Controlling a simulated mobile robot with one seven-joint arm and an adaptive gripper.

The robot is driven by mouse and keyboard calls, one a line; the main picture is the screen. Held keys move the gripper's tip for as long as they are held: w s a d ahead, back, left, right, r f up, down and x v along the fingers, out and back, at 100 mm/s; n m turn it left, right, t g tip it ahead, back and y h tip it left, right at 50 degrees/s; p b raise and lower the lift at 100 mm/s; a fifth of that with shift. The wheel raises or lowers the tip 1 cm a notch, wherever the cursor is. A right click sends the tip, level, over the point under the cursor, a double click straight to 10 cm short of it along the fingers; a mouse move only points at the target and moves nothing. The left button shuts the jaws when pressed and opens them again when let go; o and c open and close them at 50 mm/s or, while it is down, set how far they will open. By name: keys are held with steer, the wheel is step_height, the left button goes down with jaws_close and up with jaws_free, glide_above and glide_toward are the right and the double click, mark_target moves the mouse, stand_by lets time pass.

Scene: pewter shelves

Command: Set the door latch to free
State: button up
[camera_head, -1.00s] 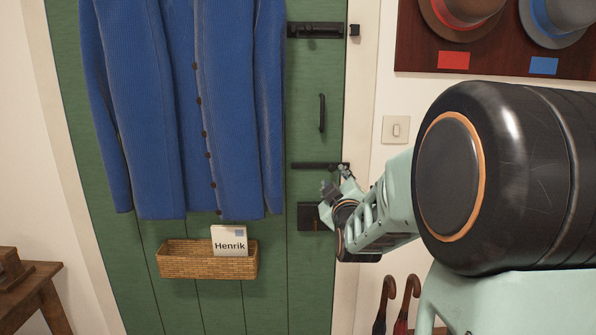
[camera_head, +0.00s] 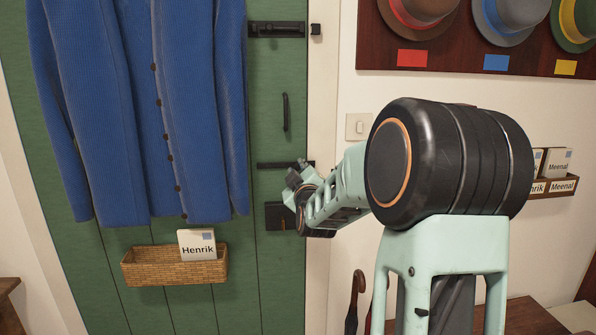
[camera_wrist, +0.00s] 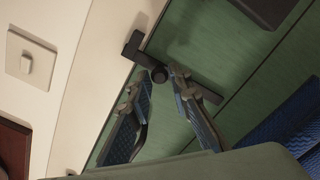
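The green door (camera_head: 265,120) has a dark latch bar (camera_head: 268,165) across its right edge, below the pull handle. My gripper (camera_head: 293,175) is at the right end of this bar, partly hiding it. My gripper (camera_wrist: 155,88) is open, one finger on each side of the knob. I cannot tell whether a finger touches it.
A dark bolt (camera_head: 276,29) is higher on the door, and a dark lock box (camera_head: 280,215) is below the latch. A blue cardigan (camera_head: 150,110) and a wicker basket (camera_head: 175,268) hang to the left. A light switch (camera_head: 358,127) and hats are on the right wall.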

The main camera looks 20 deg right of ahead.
jaws_close()
steer(key=shift+r+b, duration=0.15)
steer(key=shift+b, duration=0.15)
step_height(320, 180, up, 2)
steer(key=n+b, duration=0.2)
steer(key=shift+a+n, duration=0.15)
steer(key=shift+n, duration=0.25)
steer(key=shift+w+a+r+n+b, duration=0.1)
steer(key=shift+a+r+n+b, duration=0.15)
steer(key=shift+r+n+b, duration=0.45)
steer(key=shift+w+a+r+n+b, duration=0.1)
steer(key=shift+a+r+n+b, duration=0.25)
steer(key=shift+r+n, duration=0.5)
steer(key=o, duration=0.5)
jaws_free()
steer(key=shift+f, duration=0.15)
steer(key=shift+o, duration=0.2)
